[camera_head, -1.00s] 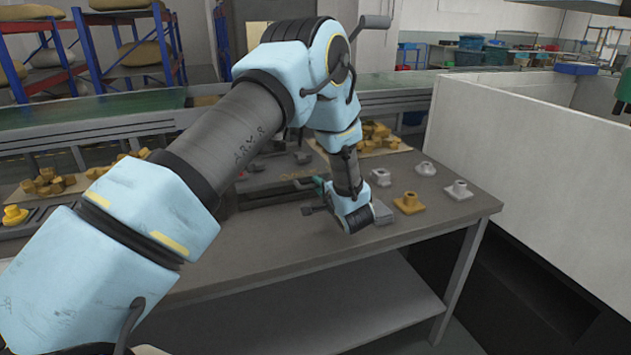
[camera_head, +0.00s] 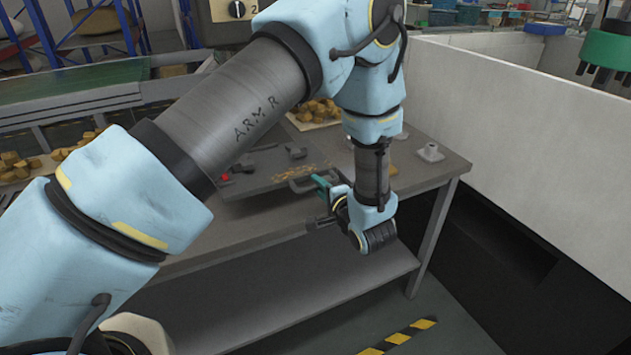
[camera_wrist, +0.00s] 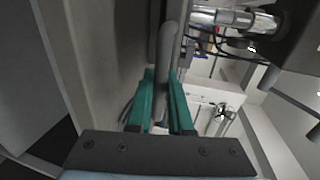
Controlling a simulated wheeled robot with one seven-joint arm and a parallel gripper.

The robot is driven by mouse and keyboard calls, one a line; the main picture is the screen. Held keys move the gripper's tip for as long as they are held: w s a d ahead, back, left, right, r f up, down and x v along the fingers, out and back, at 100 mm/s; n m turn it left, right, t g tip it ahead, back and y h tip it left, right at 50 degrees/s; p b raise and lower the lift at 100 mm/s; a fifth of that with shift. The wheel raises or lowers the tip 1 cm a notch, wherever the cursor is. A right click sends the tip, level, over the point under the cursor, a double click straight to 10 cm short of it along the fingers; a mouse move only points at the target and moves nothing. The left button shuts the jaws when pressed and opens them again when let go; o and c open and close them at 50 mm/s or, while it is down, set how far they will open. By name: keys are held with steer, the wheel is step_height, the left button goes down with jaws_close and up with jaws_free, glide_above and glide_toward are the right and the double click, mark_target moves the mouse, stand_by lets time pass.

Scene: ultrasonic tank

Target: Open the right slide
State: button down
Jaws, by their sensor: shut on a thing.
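The right slide (camera_head: 255,179) is a dark grey flat plate on the table, with a curved bar handle (camera_head: 293,180) at its front end. My gripper (camera_head: 322,185) has teal fingers and is at that handle, near the table's front edge. In the wrist view, my gripper (camera_wrist: 163,82) has a round grey bar, the handle (camera_wrist: 167,50), between its two fingers and is shut on it. My arm covers part of the slide and table in the head view, so the slide's full extent is hidden.
The grey table (camera_head: 440,168) bears a flanged metal part (camera_head: 430,152) at the right and a heap of yellow-brown parts (camera_head: 317,112) behind. A pale wall (camera_head: 500,120) stands to the right. Open floor with a striped mark (camera_head: 400,338) lies in front.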

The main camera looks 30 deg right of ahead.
steer(key=c, duration=0.8)
jaws_free()
steer(key=shift+w, duration=0.1)
steer(key=shift+c, duration=0.2)
steer(key=b+v, duration=0.3)
steer(key=v, duration=0.7)
steer(key=shift+s, duration=0.4)
steer(key=shift+s, duration=0.1)
